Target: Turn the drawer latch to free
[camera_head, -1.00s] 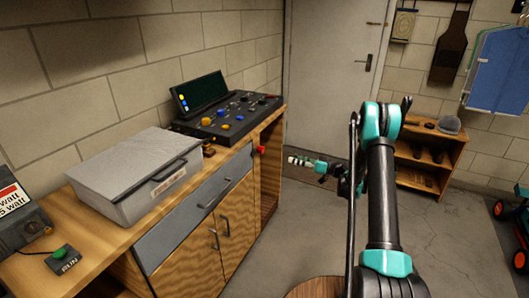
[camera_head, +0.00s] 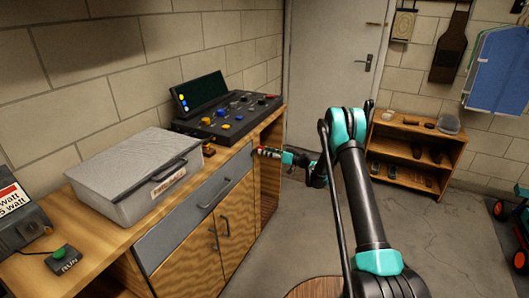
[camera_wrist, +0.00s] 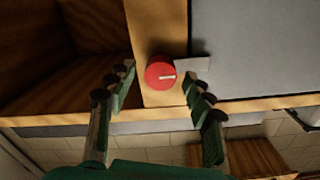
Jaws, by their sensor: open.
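The drawer latch is a round red knob (camera_wrist: 160,74) with a short pale line on its face. It sits on a wooden strip, and a flat grey tab (camera_wrist: 192,64) reaches from it over the edge of the grey drawer front (camera_wrist: 255,45). In the head view the drawer front (camera_head: 190,218) is closed under the bench top, with a dark handle. My gripper (camera_wrist: 158,77) is open, with one fingertip on each side of the knob. I cannot tell whether they touch it. In the head view my gripper (camera_head: 275,153) is at the cabinet's right end.
A grey lidded box (camera_head: 135,175) and a black control panel (camera_head: 230,115) stand on the bench. An open wooden compartment (camera_wrist: 60,60) is beside the latch.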

